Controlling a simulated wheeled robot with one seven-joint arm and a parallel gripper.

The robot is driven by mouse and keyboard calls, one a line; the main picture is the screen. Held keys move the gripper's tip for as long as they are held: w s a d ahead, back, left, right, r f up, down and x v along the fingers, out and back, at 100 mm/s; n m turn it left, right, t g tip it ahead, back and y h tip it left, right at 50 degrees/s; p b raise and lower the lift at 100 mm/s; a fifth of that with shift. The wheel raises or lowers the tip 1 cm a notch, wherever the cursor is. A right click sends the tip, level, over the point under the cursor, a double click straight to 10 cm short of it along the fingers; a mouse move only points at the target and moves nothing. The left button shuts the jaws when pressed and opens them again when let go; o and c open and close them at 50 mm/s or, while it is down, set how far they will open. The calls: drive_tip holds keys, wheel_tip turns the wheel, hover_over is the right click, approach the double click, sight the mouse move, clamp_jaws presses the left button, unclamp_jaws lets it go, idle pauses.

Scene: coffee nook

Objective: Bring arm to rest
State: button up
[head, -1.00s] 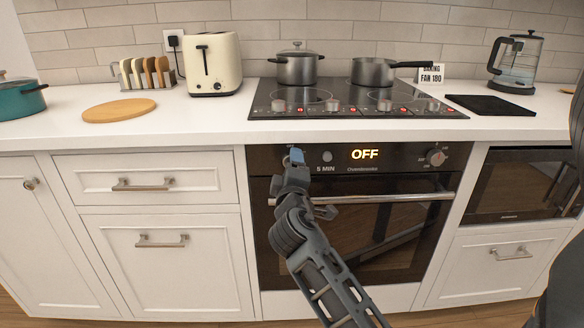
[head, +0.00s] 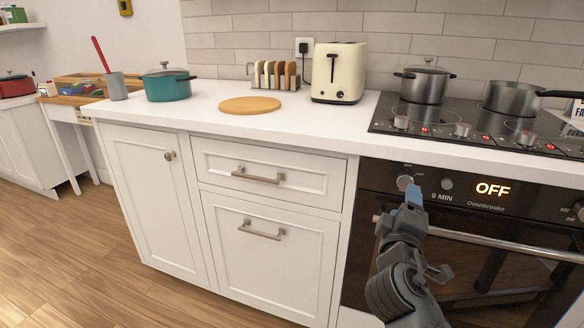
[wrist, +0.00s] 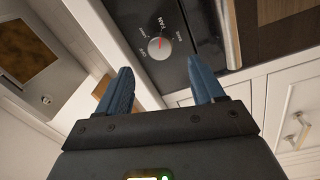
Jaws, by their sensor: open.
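My gripper (head: 414,196) is raised in front of the oven's control panel in the head view, close to the left knob (head: 404,182). In the wrist view my gripper (wrist: 163,88) shows two blue fingers spread apart with nothing between them. The oven knob (wrist: 158,47) lies beyond the fingertips there, and a gap seems to separate them. The oven (head: 470,240) is dark, with a lit display (head: 492,189) reading OFF and "5 MIN" printed beside it.
The oven handle (head: 490,241) runs across the door beside my arm. White cabinets (head: 265,215) with metal handles stand left of the oven. On the counter are a toaster (head: 339,74), a round board (head: 250,105) and a teal pot (head: 168,84). The wooden floor (head: 70,260) is clear at left.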

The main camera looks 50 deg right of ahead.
drive_tip(key=s+a+f+n+t+y, duration=0.1)
drive_tip(key=s+a+f+t+y, duration=0.1)
drive_tip(key=a+f+y, duration=0.35)
drive_tip(key=s+a+f+n+t+y, duration=0.1)
drive_tip(key=s+a+f+t+y, duration=0.15)
drive_tip(key=a, duration=0.55)
drive_tip(key=s+a+f+n+t+y, duration=0.1)
drive_tip(key=a+f+t+y, duration=0.15)
drive_tip(key=a, duration=0.45)
drive_tip(key=s+a+r+m+t+y, duration=0.1)
drive_tip(key=s+a+r+m+y, duration=0.15)
drive_tip(key=s+a, duration=0.4)
drive_tip(key=s+a+r+m+y, duration=0.2)
drive_tip(key=s+a+y, duration=0.25)
drive_tip(key=s, duration=0.25)
wheel_tip(320, 180, up, 13)
drive_tip(key=p, duration=1.3)
drive_tip(key=shift+s+a, duration=0.15)
drive_tip(key=shift+a, duration=0.2)
